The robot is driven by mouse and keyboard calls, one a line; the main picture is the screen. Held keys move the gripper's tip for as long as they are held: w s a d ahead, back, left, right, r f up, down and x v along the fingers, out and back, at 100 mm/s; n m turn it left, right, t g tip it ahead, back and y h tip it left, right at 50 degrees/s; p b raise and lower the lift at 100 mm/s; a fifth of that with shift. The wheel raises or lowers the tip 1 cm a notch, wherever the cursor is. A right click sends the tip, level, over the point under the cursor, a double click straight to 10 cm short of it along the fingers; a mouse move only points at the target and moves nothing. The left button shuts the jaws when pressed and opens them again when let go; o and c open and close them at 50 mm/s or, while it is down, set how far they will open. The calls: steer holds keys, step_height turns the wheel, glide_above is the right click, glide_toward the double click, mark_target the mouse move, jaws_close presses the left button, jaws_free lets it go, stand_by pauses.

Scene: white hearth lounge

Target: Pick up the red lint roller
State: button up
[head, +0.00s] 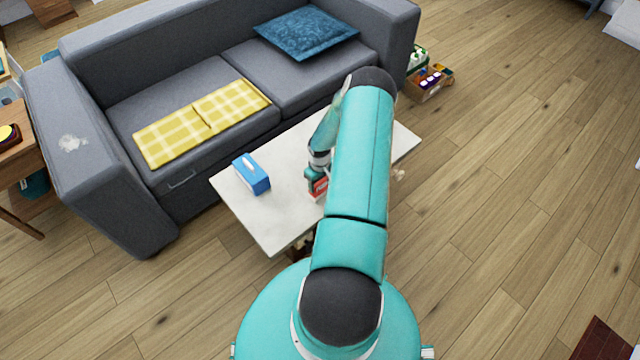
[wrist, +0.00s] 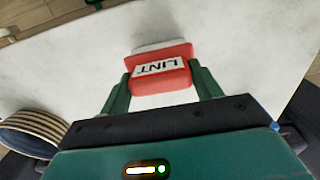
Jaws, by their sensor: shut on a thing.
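The red lint roller (wrist: 162,80), with a white label reading "LINT", is between the two fingers of my gripper (wrist: 160,88) in the wrist view. The fingers press on its left and right sides, so my gripper is shut on it. In the head view the red lint roller (head: 318,186) shows at the end of my arm, over the white table (head: 265,225). My arm hides part of the table there. I cannot tell whether the roller touches the tabletop.
A blue box (head: 252,174) stands on the table's left part. A striped round object (wrist: 32,132) is at lower left in the wrist view. A grey sofa (head: 190,95) stands behind the table. The wooden floor (head: 510,200) on the right is mostly clear.

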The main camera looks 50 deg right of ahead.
steer(key=shift+r, duration=0.5)
steer(key=a+r, duration=1.1)
steer(key=a, duration=0.3)
steer(key=shift+w+r, duration=0.25)
steer(key=shift+w, duration=0.1)
